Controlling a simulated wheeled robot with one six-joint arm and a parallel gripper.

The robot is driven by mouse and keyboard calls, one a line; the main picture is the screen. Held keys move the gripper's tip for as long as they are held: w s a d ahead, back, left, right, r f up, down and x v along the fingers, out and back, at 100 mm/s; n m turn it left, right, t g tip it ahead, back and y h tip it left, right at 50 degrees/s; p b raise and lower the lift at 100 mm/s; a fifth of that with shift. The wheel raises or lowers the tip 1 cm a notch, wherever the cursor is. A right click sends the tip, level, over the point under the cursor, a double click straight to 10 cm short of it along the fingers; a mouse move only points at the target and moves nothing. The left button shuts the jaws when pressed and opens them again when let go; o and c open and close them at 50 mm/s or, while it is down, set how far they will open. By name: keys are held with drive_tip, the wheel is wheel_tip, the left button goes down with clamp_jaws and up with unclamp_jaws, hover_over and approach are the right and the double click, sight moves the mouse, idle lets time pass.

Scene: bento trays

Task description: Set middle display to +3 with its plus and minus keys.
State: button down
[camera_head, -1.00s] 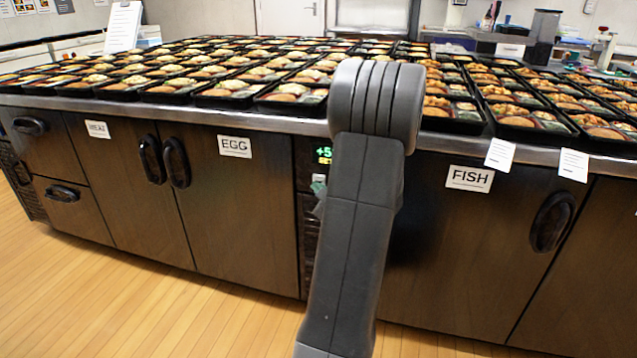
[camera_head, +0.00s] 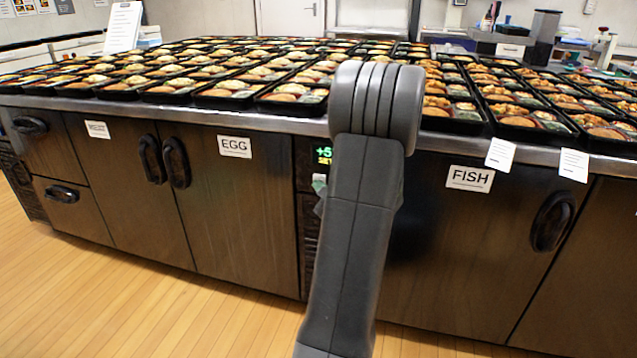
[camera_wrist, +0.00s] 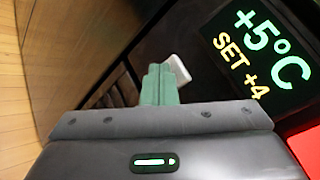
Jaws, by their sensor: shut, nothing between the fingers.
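The middle display (camera_wrist: 262,50) is a dark panel at the upper right in the wrist view. It reads +5°C in green and SET +4 in yellow. In the head view its left part (camera_head: 325,156) shows beside my arm, and the rest is hidden. My gripper (camera_wrist: 160,70) has its green fingers shut and empty, left of and below the display. A pale key (camera_wrist: 179,69) shows just behind the fingertips; its sign is hidden, and I cannot tell whether the fingers touch it. No other key can be made out clearly.
The display sits between the EGG door (camera_head: 240,210) and the FISH door (camera_head: 470,240) of the steel counter. Bento trays (camera_head: 290,95) cover the countertop. A red surface (camera_wrist: 306,148) shows at the lower right in the wrist view. The wooden floor (camera_head: 130,300) in front is clear.

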drive_tip(key=shift+s, duration=0.1)
drive_tip(key=shift+s+a+b, duration=0.2)
drive_tip(key=shift+s+b, duration=0.3)
drive_tip(key=shift+s, duration=0.25)
drive_tip(key=shift+s, duration=0.1)
drive_tip(key=s, duration=0.1)
drive_tip(key=s+a+b, duration=0.1)
drive_tip(key=s, duration=0.1)
drive_tip(key=s+b, duration=0.1)
drive_tip(key=shift+s+a, duration=0.3)
idle(3.1)
